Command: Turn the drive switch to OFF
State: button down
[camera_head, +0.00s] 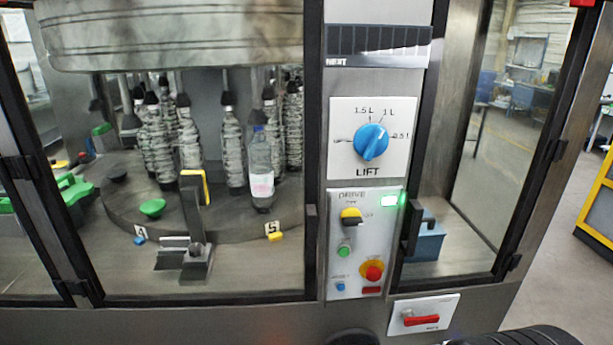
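The drive switch (351,216) is a small yellow and black knob on the light grey DRIVE panel (341,270), in the middle right of the head view. Small labels stand above it and to its right, too blurred to read surely. I cannot tell exactly which label the knob points at. Below the switch on the panel are a green button (344,251), a blue button (340,286) and a red emergency knob on a yellow base (372,271). A green lamp (402,199) glows at the panel's upper right edge. My gripper is not in view.
Above is the blue LIFT dial (371,141); below right, a red switch (421,320) on a white plate. Black door handles (311,237) (413,227) flank the panel. Bottles stand behind glass at left. Dark shapes, one ribbed, show at the bottom edge; I cannot tell what they are.

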aim_at(351, 216)
jog(key=i+j, duration=0.1)
jog(key=j, duration=0.75)
jog(key=i+j+z, duration=0.15)
jog(key=j, duration=0.7)
jog(key=k+l+z, duration=0.15)
jog(key=z, duration=0.2)
jog(key=i+j+u, duration=0.1)
jog(key=u, duration=0.25)
jog(key=j, duration=0.1)
